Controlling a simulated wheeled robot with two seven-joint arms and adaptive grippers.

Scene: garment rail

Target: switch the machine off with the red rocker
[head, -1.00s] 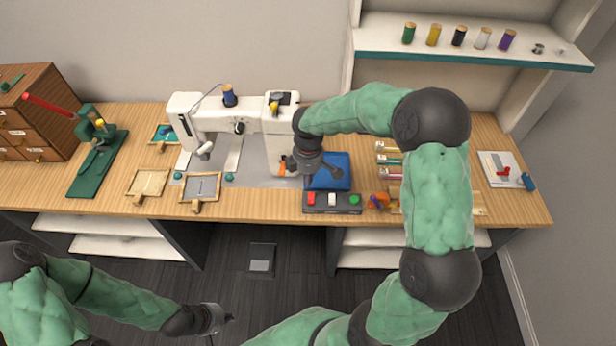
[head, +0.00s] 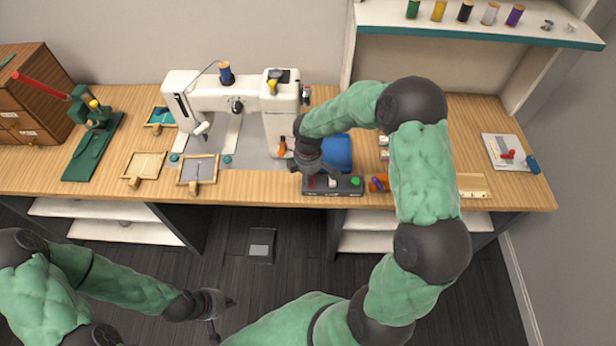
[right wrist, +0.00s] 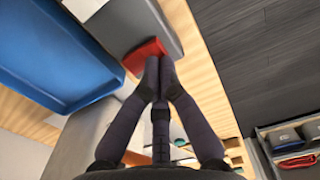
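The red rocker (right wrist: 143,55) sits at the end of a dark switch box (head: 346,190) at the table's front edge. In the head view my right gripper hides most of the red rocker; a white rocker (head: 332,183) and a green rocker (head: 356,181) show beside it. My right gripper (head: 309,176) points down at the red rocker. In the right wrist view its fingers (right wrist: 160,62) are shut together, with tips overlapping the rocker's near edge; I cannot tell if they touch. My left gripper (head: 224,318) hangs empty in front of the table, its fingers apart.
The white sewing machine (head: 255,120) stands behind and left of the box. A blue tray (head: 338,152) lies right behind the box. Orange and purple items (head: 379,183) lie at its right. A grey pedal (head: 261,246) is on the floor.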

